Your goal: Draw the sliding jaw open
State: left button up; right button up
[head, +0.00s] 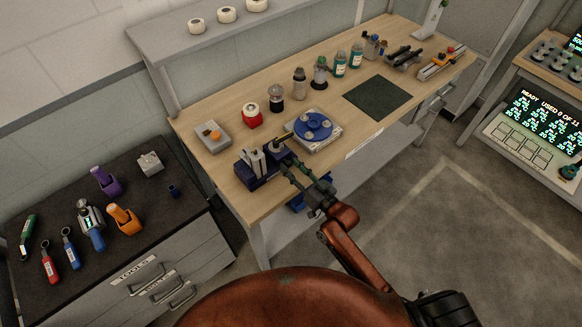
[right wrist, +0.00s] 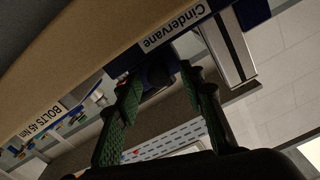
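A blue vise with upright silver jaw plates (head: 256,163) stands at the near left edge of the wooden bench. In the right wrist view its bright metal plate (right wrist: 228,52) is at the upper right, beside a "Cindervane" label. My right gripper (head: 284,168) is at the vise's right side, low near the bench edge. In the right wrist view its green fingers (right wrist: 160,78) are apart, with a dark blue rounded part (right wrist: 157,73) between or just beyond the tips. I cannot tell whether they touch it. My left gripper is not in view.
A round blue fixture (head: 313,125) on a pale base sits close right of the vise. A grey box with an orange knob (head: 212,135) is behind it. Several bottles line the bench's back. A dark tool cabinet (head: 60,180) stands left. Bare floor lies right.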

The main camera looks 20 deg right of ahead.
jog(key=v, duration=1.1)
jog(key=shift+s, duration=0.35)
jog(key=shift+d, duration=0.1)
jog(key=s+d+f+g+h, duration=0.1)
jog(key=d+f+g+h, duration=0.15)
jog(key=f, duration=0.75)
jog(key=d+f+g+h, duration=0.1)
jog(key=d+f, duration=0.3)
jog(key=f, duration=0.6)
jog(key=s+d+f+g+h, duration=0.1)
jog(key=s+d+f, duration=0.1)
jog(key=s+f, duration=0.35)
jog(key=s+d+f+m+g+h, duration=0.1)
jog(key=s+d+f, duration=0.1)
jog(key=f, duration=0.6)
jog(key=s+d+f+g+h, duration=0.1)
jog(key=s+d+f+g, duration=0.1)
jog(key=s+f, duration=0.35)
jog(key=s+f+g, duration=0.2)
jog(key=s+f, duration=0.5)
jog(key=s, duration=0.4)
jog(key=s+f+g+h, duration=0.1)
jog(key=s+f+g, duration=0.2)
jog(key=s+f, duration=0.5)
jog(key=s+f+n+g, duration=0.1)
jog(key=s+f+g, duration=0.2)
jog(key=s+f, duration=0.4)
jog(key=s, duration=0.8)
jog(key=shift+s+f, duration=0.15)
jog(key=shift+s, duration=0.05)
